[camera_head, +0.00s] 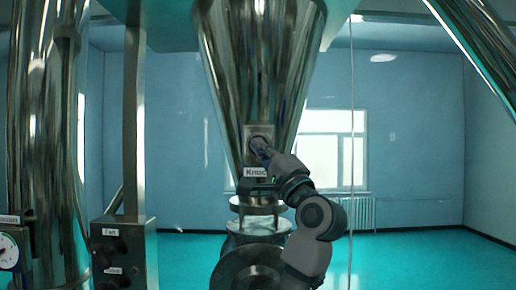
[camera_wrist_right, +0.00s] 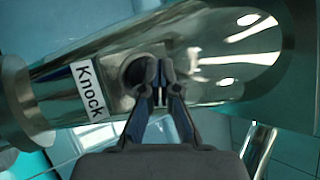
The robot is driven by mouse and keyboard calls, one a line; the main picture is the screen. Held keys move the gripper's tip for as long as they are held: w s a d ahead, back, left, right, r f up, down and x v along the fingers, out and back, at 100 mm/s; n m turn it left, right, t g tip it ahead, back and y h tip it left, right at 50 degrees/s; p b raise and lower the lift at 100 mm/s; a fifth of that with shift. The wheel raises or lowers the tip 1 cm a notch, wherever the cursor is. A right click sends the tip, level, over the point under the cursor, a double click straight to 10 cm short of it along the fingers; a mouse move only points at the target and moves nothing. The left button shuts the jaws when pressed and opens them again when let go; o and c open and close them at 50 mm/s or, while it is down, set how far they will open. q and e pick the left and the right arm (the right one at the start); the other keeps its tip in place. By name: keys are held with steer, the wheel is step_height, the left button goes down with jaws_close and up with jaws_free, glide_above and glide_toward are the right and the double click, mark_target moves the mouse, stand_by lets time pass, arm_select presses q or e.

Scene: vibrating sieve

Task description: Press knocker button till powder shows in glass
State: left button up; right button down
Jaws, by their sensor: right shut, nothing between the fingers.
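The knocker button (camera_wrist_right: 133,70) is a dark round button on a metal plate (camera_head: 250,131) low on the shiny steel cone. A white label (camera_wrist_right: 89,88) reading "Knock" sits beside it. My right gripper (camera_head: 261,148) is shut and empty, its fingertips at the button and partly covering it in the head view. In the wrist view the fingertips (camera_wrist_right: 161,66) overlap the button's edge; I cannot tell whether they touch or press it. The glass section (camera_head: 258,223) is below the cone, between metal flanges; powder in it cannot be made out. My left gripper is out of view.
The steel cone (camera_head: 258,60) hangs above the flanges. A dark control box (camera_head: 124,255) with labelled knobs stands at lower left, beside a steel column and a dial gauge (camera_head: 9,251). A thin cable hangs to the right of my right arm. The turquoise floor at right is clear.

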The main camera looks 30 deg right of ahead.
steer(key=shift+s+a, duration=0.1)
steer(key=s+a, duration=0.1)
steer(key=s+b, duration=0.1)
steer(key=s+a+b, duration=0.1)
steer(key=s, duration=0.1)
steer(key=shift+a, duration=0.35)
steer(key=shift+d, duration=0.1)
stand_by(0.6)
